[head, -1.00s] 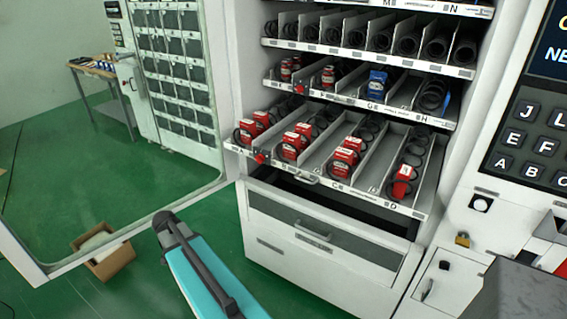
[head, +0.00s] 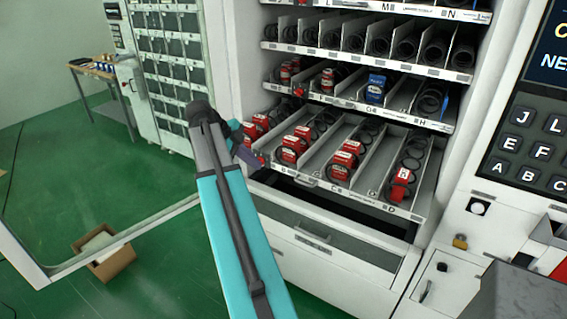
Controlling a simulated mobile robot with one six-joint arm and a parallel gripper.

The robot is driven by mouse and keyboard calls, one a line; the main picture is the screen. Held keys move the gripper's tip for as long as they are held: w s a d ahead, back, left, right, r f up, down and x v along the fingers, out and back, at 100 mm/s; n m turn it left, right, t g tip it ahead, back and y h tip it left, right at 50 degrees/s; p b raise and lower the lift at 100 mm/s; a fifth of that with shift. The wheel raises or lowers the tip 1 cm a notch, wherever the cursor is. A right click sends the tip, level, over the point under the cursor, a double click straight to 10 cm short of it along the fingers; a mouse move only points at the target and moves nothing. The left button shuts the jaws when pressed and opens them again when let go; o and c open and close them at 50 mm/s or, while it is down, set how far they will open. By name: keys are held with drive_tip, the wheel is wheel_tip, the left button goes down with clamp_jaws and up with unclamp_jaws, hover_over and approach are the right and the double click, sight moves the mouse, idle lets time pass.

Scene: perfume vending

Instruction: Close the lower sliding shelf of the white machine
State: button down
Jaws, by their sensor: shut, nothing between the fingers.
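The lower sliding shelf (head: 372,203) of the white machine (head: 325,268) is pulled out, its front edge standing forward of the shelf above. It holds red packages (head: 345,160) between grey dividers, with black coils behind them. My gripper (head: 254,160) is shut and empty at the left front corner of this shelf. It hides that corner, and I cannot tell whether it touches.
The shelf above (head: 440,123) sits further back with a blue package (head: 376,88). The open glass door (head: 120,233) spreads left, with a cardboard box (head: 110,260) on the floor. A keypad panel (head: 530,140) stands right.

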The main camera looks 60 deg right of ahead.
drive_tip(key=r, duration=0.1)
drive_tip(key=s+d+r+m, duration=0.1)
drive_tip(key=r, duration=0.1)
drive_tip(key=shift+s+d+r+m, duration=0.15)
drive_tip(key=shift+s+d+m, duration=0.1)
drive_tip(key=shift+m, duration=0.05)
drive_tip(key=p, duration=0.3)
approach(290, 169)
drive_tip(key=shift+s+a+f, duration=0.85)
drive_tip(key=shift+a+f, duration=0.45)
drive_tip(key=shift+f, duration=0.2)
drive_tip(key=shift+s+d+f+p, duration=0.1)
drive_tip(key=shift+d+f+p, duration=0.15)
drive_tip(key=shift+d+p, duration=0.45)
drive_tip(key=shift+s+d+f+p, duration=0.1)
drive_tip(key=shift+d+f+p, duration=0.2)
drive_tip(key=shift+d, duration=0.6)
drive_tip(key=shift+s+d+f+p, duration=0.15)
drive_tip(key=shift+d+f+p, duration=0.1)
drive_tip(key=shift+d+p, duration=0.5)
drive_tip(key=shift+d, duration=0.1)
drive_tip(key=shift+w+d, duration=0.1)
drive_tip(key=shift+w, duration=0.05)
